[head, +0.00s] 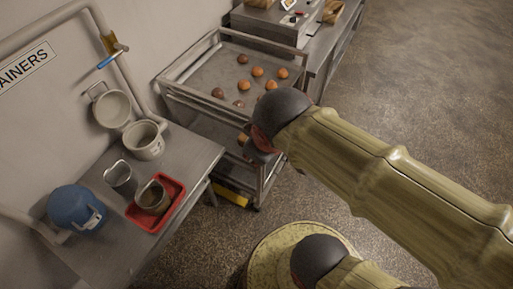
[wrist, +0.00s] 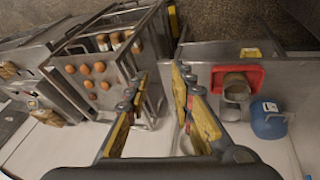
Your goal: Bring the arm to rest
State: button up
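My arm (head: 375,165) reaches from the lower right of the head view across the floor to the rack cart. Its dark end joint hides most of my gripper there. In the wrist view my gripper (wrist: 159,76) is open, its two yellow-padded fingers well apart. Nothing is seen between the fingers, and no held object shows. The fingers appear in front of the gap between the rack cart and the metal table.
A rack cart (head: 187,91) holds several buns. The metal table (head: 105,240) carries a red tray (head: 165,224) with a metal cup (head: 153,196), another metal cup (head: 121,179), a white pot (head: 146,140) and a blue container (head: 75,208). Open floor (head: 420,90) lies at the right.

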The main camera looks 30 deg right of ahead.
jog(key=m, duration=0.1)
jog(key=r+m, duration=0.1)
jog(key=m, duration=0.1)
jog(key=s+a+r+m+y, duration=0.1)
jog(key=shift+a+r+m+t, duration=0.1)
jog(key=shift+r+m+t, duration=0.1)
jog(key=shift+m+t, duration=0.15)
jog(key=shift+f, duration=0.15)
